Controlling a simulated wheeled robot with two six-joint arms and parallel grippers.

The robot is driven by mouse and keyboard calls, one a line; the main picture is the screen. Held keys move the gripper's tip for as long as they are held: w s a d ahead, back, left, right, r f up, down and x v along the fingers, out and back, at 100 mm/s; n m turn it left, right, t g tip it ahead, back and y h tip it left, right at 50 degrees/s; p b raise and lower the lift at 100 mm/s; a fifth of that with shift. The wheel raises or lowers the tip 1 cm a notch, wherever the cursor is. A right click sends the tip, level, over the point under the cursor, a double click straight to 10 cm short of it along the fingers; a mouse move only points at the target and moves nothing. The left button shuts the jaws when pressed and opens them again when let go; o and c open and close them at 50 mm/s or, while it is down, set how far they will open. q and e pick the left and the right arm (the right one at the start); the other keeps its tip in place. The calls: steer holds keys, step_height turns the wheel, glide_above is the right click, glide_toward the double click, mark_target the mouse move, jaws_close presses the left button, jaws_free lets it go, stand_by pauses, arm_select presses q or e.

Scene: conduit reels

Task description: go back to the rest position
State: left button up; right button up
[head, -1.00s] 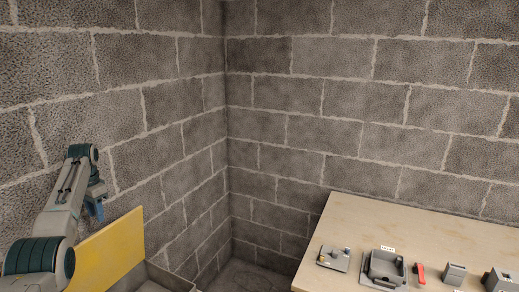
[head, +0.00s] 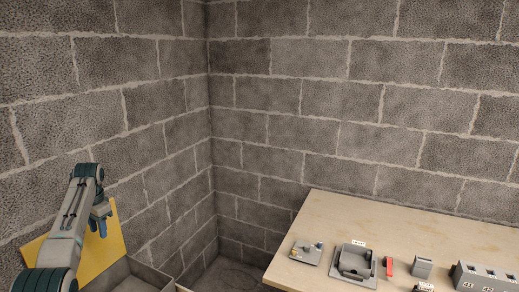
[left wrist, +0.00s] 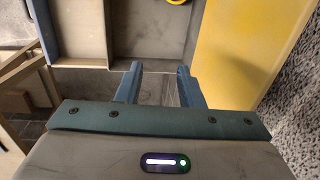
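My left gripper (head: 102,222) is at the left of the head view, pointing down in front of a yellow panel (head: 118,245). In the left wrist view its two blue fingers (left wrist: 158,82) stand apart with nothing between them, so it is open and empty. My right gripper is in neither view.
A grey bin (head: 146,270) stands beside the yellow panel. In the left wrist view, part of a yellow round thing (left wrist: 178,2) shows in a grey compartment. A wooden table (head: 345,215) at the right holds a grey tray (head: 372,268), a red piece (head: 389,266) and grey blocks. Block walls stand close behind.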

arm_select(q)
steer(key=s+d+f+t+y, duration=0.1)
steer(key=s+d+f, duration=0.75)
steer(key=f, duration=0.25)
steer(key=s+d+f+t, duration=0.1)
steer(key=s+d+f, duration=0.6)
steer(key=s+f, duration=0.35)
steer(key=s+d+f+n, duration=0.1)
steer(key=s+d, duration=0.2)
steer(key=s, duration=0.4)
steer(key=s+d+f, duration=0.2)
steer(key=s+d, duration=0.2)
steer(key=s, duration=0.3)
steer(key=s+d+r+n+t+h, duration=0.1)
steer(key=s+d+r, duration=0.2)
steer(key=s, duration=0.5)
steer(key=s+d+r+n+t+h, duration=0.15)
steer(key=s+r, duration=0.25)
steer(key=s, duration=0.4)
step_height(320, 180, down, 30)
steer(key=a+g+y, duration=0.1)
steer(key=a+g, duration=0.1)
steer(key=s+a+f+g, duration=0.1)
steer(key=s+f, duration=1.7)
steer(key=f, duration=0.2)
steer(key=shift+s+a, duration=0.25)
steer(key=shift+s, duration=0.15)
